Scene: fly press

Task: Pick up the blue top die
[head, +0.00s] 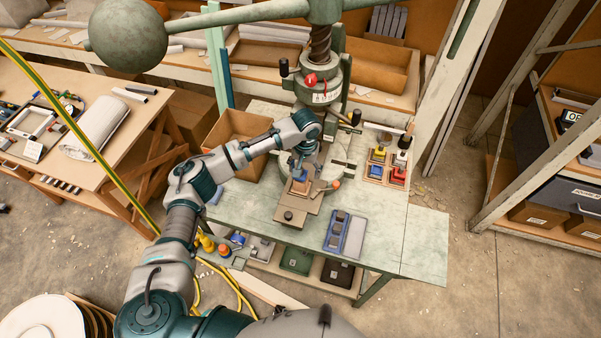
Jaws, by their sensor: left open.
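My left arm reaches in from the left over the green workbench (265,195). Its gripper (301,163) points down at the fly press (318,85) and is open. A small blue piece (299,174) shows right below the fingers, above an orange-brown block on the press slide. Whether the fingers touch it is too small to tell. Another blue die (375,171) sits in the wooden rack (386,168) to the right, with yellow, red and pale ones. I cannot tell from their look which blue piece is the top die. My right gripper is not in view.
A blue tray (345,234) with dark blocks lies at the bench front. A cardboard box (236,140) stands left of the press, close to my forearm. The press's ball weight (127,34) hangs upper left. The bench's right end (425,235) is clear.

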